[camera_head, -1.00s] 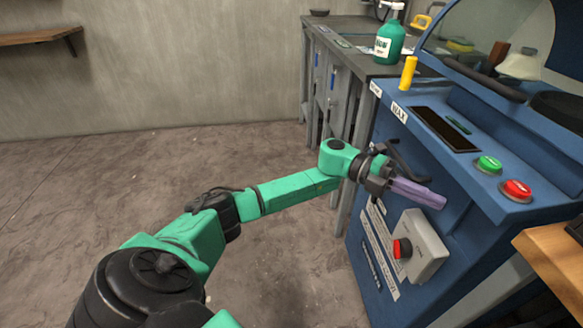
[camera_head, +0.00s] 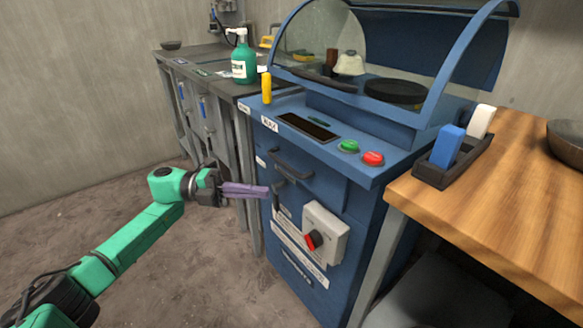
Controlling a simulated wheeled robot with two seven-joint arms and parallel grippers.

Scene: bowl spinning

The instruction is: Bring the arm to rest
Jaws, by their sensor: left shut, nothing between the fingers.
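My left arm comes in from the lower left. Its left gripper (camera_head: 262,191) has purple fingers that are shut with nothing between them. The fingers point right, toward the front of the blue machine (camera_head: 350,165), close to the drawer handle (camera_head: 290,165) in the picture. Whether they touch the machine I cannot tell. My right gripper is out of view.
The machine has a green button (camera_head: 348,146), a red button (camera_head: 372,158) and a grey switch box (camera_head: 326,232) with a red knob. A wooden table (camera_head: 500,200) with a black caddy (camera_head: 455,165) stands right. A grey bench (camera_head: 195,60) stands behind. Floor at left is clear.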

